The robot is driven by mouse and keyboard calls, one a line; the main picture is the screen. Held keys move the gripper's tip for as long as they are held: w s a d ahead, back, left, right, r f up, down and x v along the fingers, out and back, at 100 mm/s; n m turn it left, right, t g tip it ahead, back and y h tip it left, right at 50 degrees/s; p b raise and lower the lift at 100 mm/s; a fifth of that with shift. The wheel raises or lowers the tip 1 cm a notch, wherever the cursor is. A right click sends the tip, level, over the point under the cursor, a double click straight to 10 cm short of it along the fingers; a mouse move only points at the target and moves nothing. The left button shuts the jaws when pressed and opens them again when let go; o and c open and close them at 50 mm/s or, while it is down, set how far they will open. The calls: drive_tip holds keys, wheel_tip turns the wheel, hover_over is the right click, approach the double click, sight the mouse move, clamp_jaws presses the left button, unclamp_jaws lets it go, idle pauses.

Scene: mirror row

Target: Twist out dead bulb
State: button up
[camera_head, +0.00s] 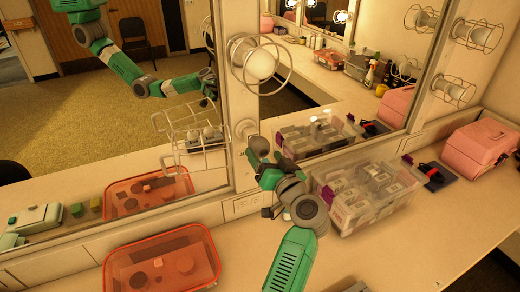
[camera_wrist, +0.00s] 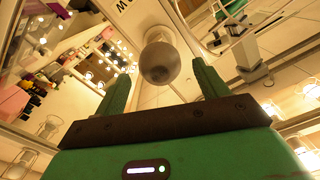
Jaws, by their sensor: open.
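A dark grey bulb (camera_wrist: 160,62) sits in its socket on the wall, between and just beyond my gripper's (camera_wrist: 161,70) two green fingers in the wrist view. The fingers are spread with a gap on each side of the bulb; contact is not visible. In the head view my gripper (camera_head: 260,150) is up against the mirror post, just below a pale fixture (camera_head: 246,128). The bulb there is mostly hidden by my gripper. A white wire cage (camera_head: 190,135) stands out to the left of this fixture.
A caged bulb (camera_head: 262,65) is higher on the post. A clear bin (camera_head: 365,195) of boxes stands close right of my arm. A red tray (camera_head: 160,262) lies at the front left, a pink case (camera_head: 480,145) at the right. Mirrors repeat many things. The counter's front right is mostly clear.

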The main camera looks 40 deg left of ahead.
sight(264, 155)
drive_tip(key=b+x, duration=0.3)
drive_tip(key=b, duration=0.1)
drive_tip(key=shift+w+a+f, duration=0.1)
drive_tip(key=shift+a+f, duration=0.05)
drive_tip(key=shift+f, duration=0.15)
drive_tip(key=shift+w+a+r+b, duration=0.15)
drive_tip(key=shift+a+b, duration=0.15)
drive_tip(key=shift+a, duration=0.1)
drive_tip(key=shift+w+a+r+b, duration=0.15)
drive_tip(key=shift+a+b, duration=0.1)
drive_tip(key=shift+a, duration=0.1)
drive_tip(key=c, duration=0.8)
